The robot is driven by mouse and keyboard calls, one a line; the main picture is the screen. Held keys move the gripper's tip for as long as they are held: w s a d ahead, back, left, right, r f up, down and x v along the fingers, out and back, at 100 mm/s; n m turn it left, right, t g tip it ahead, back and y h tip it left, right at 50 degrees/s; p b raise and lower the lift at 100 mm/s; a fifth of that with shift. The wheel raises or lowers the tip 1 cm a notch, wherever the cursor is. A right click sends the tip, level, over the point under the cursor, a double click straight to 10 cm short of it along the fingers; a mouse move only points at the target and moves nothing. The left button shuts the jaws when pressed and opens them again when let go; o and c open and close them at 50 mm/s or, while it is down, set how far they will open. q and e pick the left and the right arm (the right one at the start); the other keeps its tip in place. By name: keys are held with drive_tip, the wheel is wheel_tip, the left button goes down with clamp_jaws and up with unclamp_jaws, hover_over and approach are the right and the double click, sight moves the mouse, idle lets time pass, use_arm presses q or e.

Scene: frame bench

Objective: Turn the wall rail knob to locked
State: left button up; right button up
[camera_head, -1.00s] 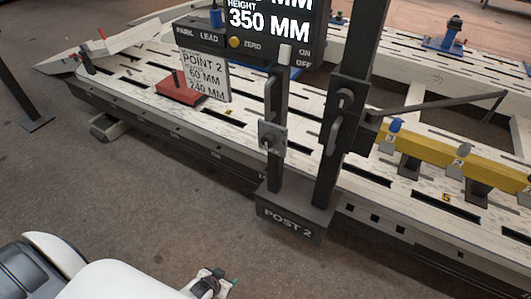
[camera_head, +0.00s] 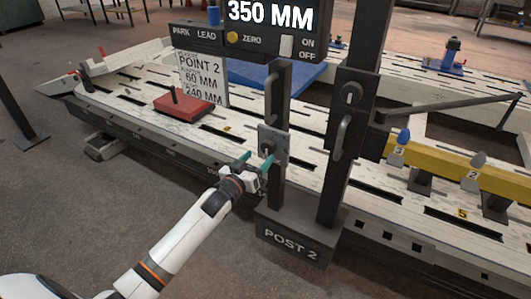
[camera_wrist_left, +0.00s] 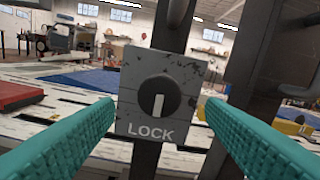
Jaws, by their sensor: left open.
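The wall rail knob (camera_wrist_left: 158,97) is a round dark knob on a grey plate (camera_wrist_left: 128,85) in the left wrist view. Its pale pointer mark points down, toward the word LOCK on the plate. In the head view the plate (camera_head: 279,143) is fixed to the thinner dark post above the POST 2 base. My left gripper (camera_head: 257,162) is open, with teal fingers, just in front of the plate. In the left wrist view the fingers (camera_wrist_left: 158,125) lie either side of the knob, apart from it. My right gripper is not in view.
A thicker dark post (camera_head: 338,165) with a handle stands right of the plate. The POST 2 base (camera_head: 297,240) is below. A display panel (camera_head: 248,40) hangs above. A red block (camera_head: 183,106) sits on the slotted bench; a yellow rail (camera_head: 440,160) is at right.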

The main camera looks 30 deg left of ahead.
sight(267, 149)
use_arm(q)
drive_tip(key=w, duration=0.5)
drive_tip(key=shift+w+d+b, duration=0.15)
drive_tip(key=shift+d+b, duration=0.1)
drive_tip(key=shift+b, duration=0.05)
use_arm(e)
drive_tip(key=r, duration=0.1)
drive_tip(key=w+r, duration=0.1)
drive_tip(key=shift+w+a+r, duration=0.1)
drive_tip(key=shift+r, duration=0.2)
use_arm(q)
drive_tip(key=c, duration=1)
